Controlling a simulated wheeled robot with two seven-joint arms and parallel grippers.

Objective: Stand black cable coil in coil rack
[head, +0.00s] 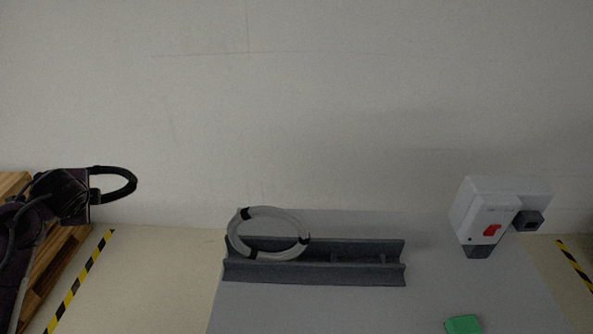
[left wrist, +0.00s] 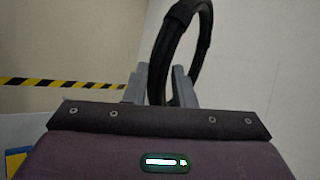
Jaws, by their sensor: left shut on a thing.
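The black cable coil (head: 121,172) is held by my left gripper (head: 97,186) at the left of the head view, out beyond the cart's left edge. In the left wrist view the coil (left wrist: 163,50) rises between the two grey fingers of the left gripper (left wrist: 172,88), which are shut on it. The coil rack (head: 370,271) is a long dark grey trough on the cart. A grey-white cable coil (head: 290,214) with black bands stands tilted in its left part. The right part of the rack is empty. My right gripper is in neither view.
The grey covered cart top (head: 300,312) bears the rack. A white and grey device (head: 487,211) with a red patch stands at right. A green block (head: 463,324) lies near the front. Wooden pallets (head: 60,262) and striped floor tape (head: 80,281) are at left; a wall is behind.

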